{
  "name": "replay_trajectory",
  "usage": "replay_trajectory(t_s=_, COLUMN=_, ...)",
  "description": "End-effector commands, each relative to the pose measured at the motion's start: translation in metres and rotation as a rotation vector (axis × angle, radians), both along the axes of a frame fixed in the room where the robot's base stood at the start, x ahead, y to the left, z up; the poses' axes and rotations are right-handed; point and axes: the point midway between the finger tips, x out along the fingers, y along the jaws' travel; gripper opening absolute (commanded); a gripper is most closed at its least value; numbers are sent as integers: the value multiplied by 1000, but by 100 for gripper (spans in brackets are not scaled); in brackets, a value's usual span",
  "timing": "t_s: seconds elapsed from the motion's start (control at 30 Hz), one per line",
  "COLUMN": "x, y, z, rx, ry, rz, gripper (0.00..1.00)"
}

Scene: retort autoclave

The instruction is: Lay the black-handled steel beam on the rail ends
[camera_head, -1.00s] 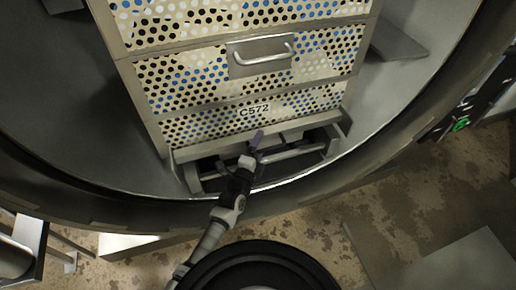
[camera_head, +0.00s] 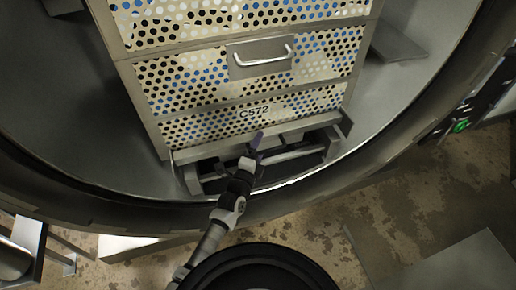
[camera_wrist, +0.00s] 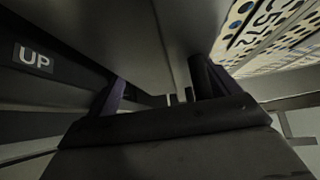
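A long grey steel bar (camera_head: 300,132) runs across under the front of the perforated crate stack in the head view. I cannot tell whether it is the beam, and no black handle shows clearly there. The dark rail frame (camera_head: 192,178) lies just below it, inside the round vessel mouth. My gripper (camera_head: 257,142) is over this frame, close to the bar. In the wrist view, my gripper's purple fingers (camera_wrist: 165,88) stand wide apart. A dark upright piece (camera_wrist: 204,76) shows beside the right finger; I cannot tell whether it is the handle. A grey metal surface lies beyond.
The perforated crate stack (camera_head: 245,88) marked C572 stands close above my gripper and fills the upper middle. The vessel rim (camera_head: 400,165) curves around in front. An UP label (camera_wrist: 33,58) shows on a dark surface in the wrist view.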

Motion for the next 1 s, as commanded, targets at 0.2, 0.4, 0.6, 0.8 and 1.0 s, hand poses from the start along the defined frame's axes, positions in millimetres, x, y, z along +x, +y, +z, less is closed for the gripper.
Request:
replay_trajectory(t_s=0.2, x=-9, y=2, z=-21, rx=10, ry=41, rz=-7, gripper=100)
replay_trajectory(t_s=0.4, x=-39, y=18, z=-19, rx=12, ry=37, rz=-2, gripper=100)
replay_trajectory(t_s=0.6, x=-74, y=32, z=-16, rx=13, ry=26, rz=0, gripper=100)
replay_trajectory(t_s=0.8, x=-103, y=42, z=-9, rx=8, ry=11, rz=0, gripper=100)
replay_trajectory(t_s=1.0, x=-123, y=48, z=-4, rx=4, ry=0, rz=0, gripper=100)
